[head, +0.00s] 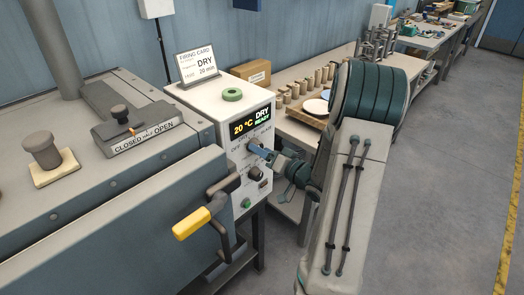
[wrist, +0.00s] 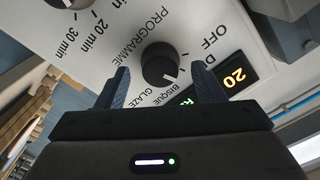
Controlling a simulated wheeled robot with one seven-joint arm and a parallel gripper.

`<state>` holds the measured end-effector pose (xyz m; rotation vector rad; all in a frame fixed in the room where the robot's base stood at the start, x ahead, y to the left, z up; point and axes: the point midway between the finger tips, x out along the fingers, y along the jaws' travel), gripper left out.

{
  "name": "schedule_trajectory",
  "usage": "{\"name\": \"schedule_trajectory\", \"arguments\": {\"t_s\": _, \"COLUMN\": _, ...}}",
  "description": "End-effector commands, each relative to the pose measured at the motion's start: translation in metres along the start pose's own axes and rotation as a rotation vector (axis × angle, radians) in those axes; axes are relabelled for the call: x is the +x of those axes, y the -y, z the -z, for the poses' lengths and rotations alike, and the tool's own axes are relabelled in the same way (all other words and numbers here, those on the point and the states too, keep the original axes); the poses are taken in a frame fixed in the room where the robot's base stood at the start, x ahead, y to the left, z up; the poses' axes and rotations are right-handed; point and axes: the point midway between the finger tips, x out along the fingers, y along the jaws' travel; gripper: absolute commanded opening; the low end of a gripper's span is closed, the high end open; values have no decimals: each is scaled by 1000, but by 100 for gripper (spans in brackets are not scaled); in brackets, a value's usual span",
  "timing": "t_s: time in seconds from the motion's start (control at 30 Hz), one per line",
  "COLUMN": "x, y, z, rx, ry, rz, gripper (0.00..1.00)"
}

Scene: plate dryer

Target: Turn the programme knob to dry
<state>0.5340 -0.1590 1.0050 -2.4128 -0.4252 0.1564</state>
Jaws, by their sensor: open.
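The programme knob (wrist: 158,62) is a round black dial, seen in the wrist view on the white panel, which appears upside down. OFF, the start of a D label, BISQUE and GLAZE are printed around it. A small pale mark shows at its display-side lower edge; its exact setting is hard to tell. My gripper (wrist: 162,80) is open, with one blue finger on each side of the knob; contact cannot be told. In the head view, my gripper (head: 261,152) is at the panel and largely hides the knob. The display (head: 251,120) reads 20 °C DRY READY.
A lower timer knob (head: 255,174) and a green button (head: 247,204) share the panel. The yellow-ended door handle (head: 194,222) juts out to the left. A firing card (head: 197,65) reading DRY, 20 min stands on top near a green ring (head: 232,94).

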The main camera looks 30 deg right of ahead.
Motion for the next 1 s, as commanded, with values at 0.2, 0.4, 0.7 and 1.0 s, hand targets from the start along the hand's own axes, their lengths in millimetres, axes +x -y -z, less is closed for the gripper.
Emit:
{"name": "schedule_trajectory", "arguments": {"t_s": 0.2, "x": -48, "y": -2, "z": -1, "rx": 1, "ry": -4, "rz": -5, "gripper": 62}}
{"name": "schedule_trajectory", "arguments": {"t_s": 0.4, "x": -92, "y": -2, "z": 0, "rx": -1, "ry": -5, "rz": -5, "gripper": 62}}
{"name": "schedule_trajectory", "arguments": {"t_s": 0.7, "x": -125, "y": -1, "z": 0, "rx": 1, "ry": -2, "rz": -1, "gripper": 62}}
{"name": "schedule_trajectory", "arguments": {"t_s": 1.0, "x": -127, "y": 0, "z": 0, "rx": 1, "ry": -1, "rz": -1, "gripper": 62}}
